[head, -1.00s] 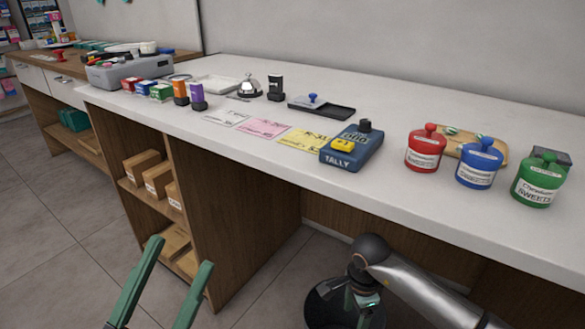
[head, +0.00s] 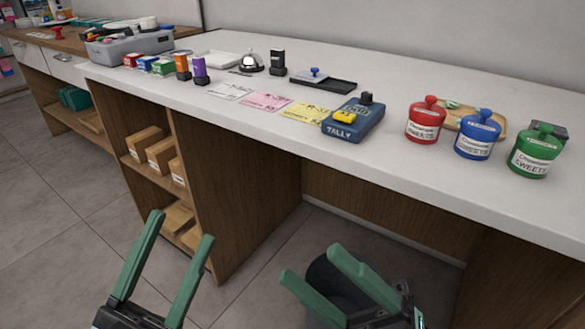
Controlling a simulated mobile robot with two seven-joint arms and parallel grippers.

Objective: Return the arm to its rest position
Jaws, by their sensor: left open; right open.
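My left gripper (head: 181,226) is at the lower left of the head view. Its two green fingers stand apart with nothing between them. My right gripper (head: 308,262) is at the lower middle, below the counter's front edge. Its green fingers are apart and I see nothing held in them. Both grippers are in front of the white counter (head: 390,165) and clear of the things on it. Most of both arms is outside the view.
The counter bears a blue tally box (head: 354,122), red (head: 425,122), blue (head: 477,136) and green (head: 536,152) jars, a bell (head: 250,62), paper slips (head: 268,102) and stamps. Floor (head: 85,235) at left is free.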

